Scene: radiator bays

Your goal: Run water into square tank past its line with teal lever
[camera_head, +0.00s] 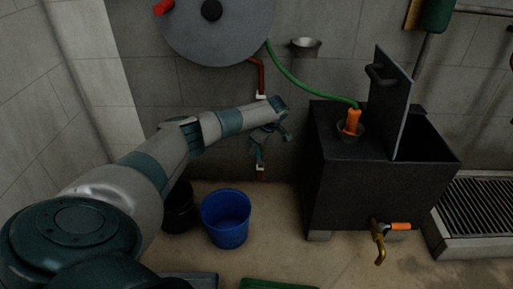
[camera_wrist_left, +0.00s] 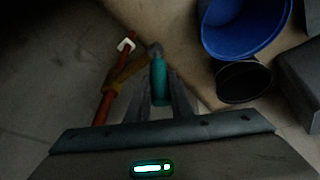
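The square tank (camera_head: 335,190) is dark and stands on the right, with its lid (camera_head: 388,105) upright. A green hose (camera_head: 300,84) ends in an orange nozzle (camera_head: 352,121), which sits in a cup-like opening on the tank top. The teal lever (camera_head: 259,157) is on the wall pipe, below my left gripper (camera_head: 272,137). In the left wrist view, the teal lever (camera_wrist_left: 158,80) lies between and just beyond the tips of my left gripper (camera_wrist_left: 158,98). The fingers look apart; contact cannot be told. The water level and line are hidden. My right gripper is not in view.
A blue bucket (camera_head: 226,218) and a black bucket (camera_head: 180,207) stand on the floor below my left arm. A brass tap (camera_head: 379,243) with an orange handle (camera_head: 400,226) juts from the tank front. A floor grate (camera_head: 482,208) lies at right.

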